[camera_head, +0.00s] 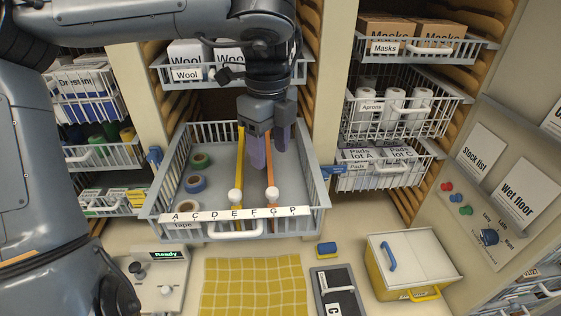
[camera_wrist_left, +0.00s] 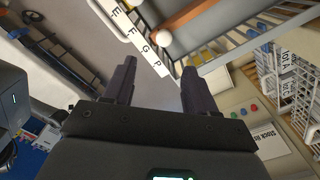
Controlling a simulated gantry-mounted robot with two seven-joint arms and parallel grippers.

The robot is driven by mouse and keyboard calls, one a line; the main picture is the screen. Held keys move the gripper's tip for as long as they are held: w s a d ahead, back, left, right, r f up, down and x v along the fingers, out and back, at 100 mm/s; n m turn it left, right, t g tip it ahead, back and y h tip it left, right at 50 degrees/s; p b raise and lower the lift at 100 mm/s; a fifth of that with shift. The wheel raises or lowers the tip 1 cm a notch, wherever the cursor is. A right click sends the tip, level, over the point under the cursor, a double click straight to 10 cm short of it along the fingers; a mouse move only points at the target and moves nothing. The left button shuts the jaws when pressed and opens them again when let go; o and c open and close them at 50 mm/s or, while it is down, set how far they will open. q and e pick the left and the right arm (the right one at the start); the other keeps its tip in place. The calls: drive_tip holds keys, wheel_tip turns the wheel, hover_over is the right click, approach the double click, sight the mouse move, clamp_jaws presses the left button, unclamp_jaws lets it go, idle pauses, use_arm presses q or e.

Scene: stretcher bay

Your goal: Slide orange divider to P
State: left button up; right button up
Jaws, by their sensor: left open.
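The orange divider (camera_head: 269,160) runs front to back in the pulled-out wire basket, with a white knob (camera_head: 272,194) at its front end, behind letter G on the label strip (camera_head: 222,214). Letter P (camera_head: 293,210) is to its right, at the strip's right end. My left gripper (camera_head: 270,150) is open and points down over the basket. In the head view its two fingers show on either side of the orange divider; I cannot tell how low they reach. In the left wrist view the fingers (camera_wrist_left: 158,85) are apart with nothing between them.
A yellow divider (camera_head: 240,160) with its own white knob stands left of the orange one. Green, brown and blue tape rolls (camera_head: 195,183) lie in the basket's left part. The floor right of the orange divider looks clear up to the basket's right wall (camera_head: 312,180).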

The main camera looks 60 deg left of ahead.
sight(272, 190)
use_arm(q)
drive_tip(key=f, duration=0.3)
drive_tip(key=f+p, duration=0.1)
drive_tip(key=f, duration=0.7)
drive_tip(key=shift+w+a, duration=0.25)
drive_tip(key=shift+a, duration=0.05)
drive_tip(key=shift+c, duration=0.3)
clamp_jaws()
